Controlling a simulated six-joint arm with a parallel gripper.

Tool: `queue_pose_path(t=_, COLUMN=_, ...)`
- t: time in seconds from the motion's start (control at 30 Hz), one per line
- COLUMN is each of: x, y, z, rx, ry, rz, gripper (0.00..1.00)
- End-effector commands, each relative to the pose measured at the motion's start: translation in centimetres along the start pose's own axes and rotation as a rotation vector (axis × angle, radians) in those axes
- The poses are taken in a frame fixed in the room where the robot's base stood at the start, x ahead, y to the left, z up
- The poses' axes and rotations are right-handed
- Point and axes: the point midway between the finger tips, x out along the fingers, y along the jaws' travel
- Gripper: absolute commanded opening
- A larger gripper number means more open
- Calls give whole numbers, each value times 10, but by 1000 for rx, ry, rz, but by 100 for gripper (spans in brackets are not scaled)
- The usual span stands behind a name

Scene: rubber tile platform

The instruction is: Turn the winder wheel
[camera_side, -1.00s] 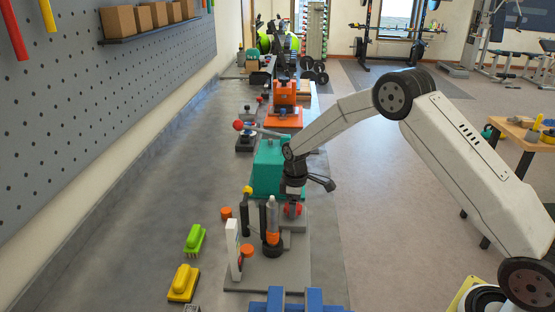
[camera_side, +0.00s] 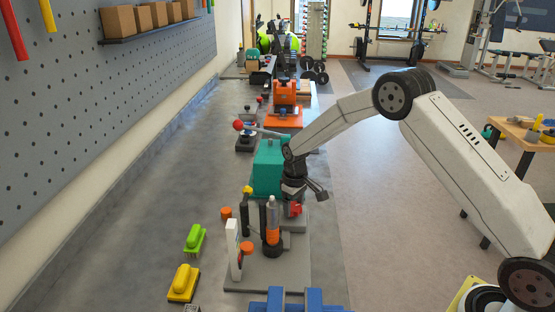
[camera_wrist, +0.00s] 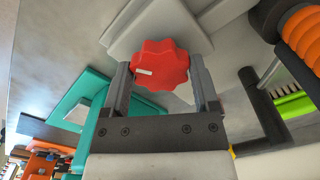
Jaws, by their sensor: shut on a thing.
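The winder wheel, a red lobed knob with a small white mark, shows in the wrist view (camera_wrist: 160,60) between my fingers. In the side view only a small red part of it (camera_side: 297,209) shows below my wrist, on a light grey block. My gripper (camera_wrist: 160,72) is shut on the wheel, one finger at each side of its rim. In the side view my gripper (camera_side: 296,202) points down over the block, and its fingers are mostly hidden.
An orange and grey spring post (camera_side: 272,225), dark posts and a white upright panel (camera_side: 233,248) stand close to the left on the grey base plate (camera_side: 262,272). A teal box (camera_side: 268,170) is just behind. Green (camera_side: 194,238) and yellow (camera_side: 183,282) brushes lie further left.

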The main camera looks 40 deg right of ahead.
Motion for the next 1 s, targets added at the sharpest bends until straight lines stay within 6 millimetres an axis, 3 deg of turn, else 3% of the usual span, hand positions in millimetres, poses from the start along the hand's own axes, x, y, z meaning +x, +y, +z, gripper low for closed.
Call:
queue_pose_path(t=0.6, x=0, y=-2, z=0, rx=567, ry=0, rz=0, gripper=18)
queue_pose_path(t=1.0, x=0, y=-2, z=-1, rx=768, ry=0, rz=0, gripper=18)
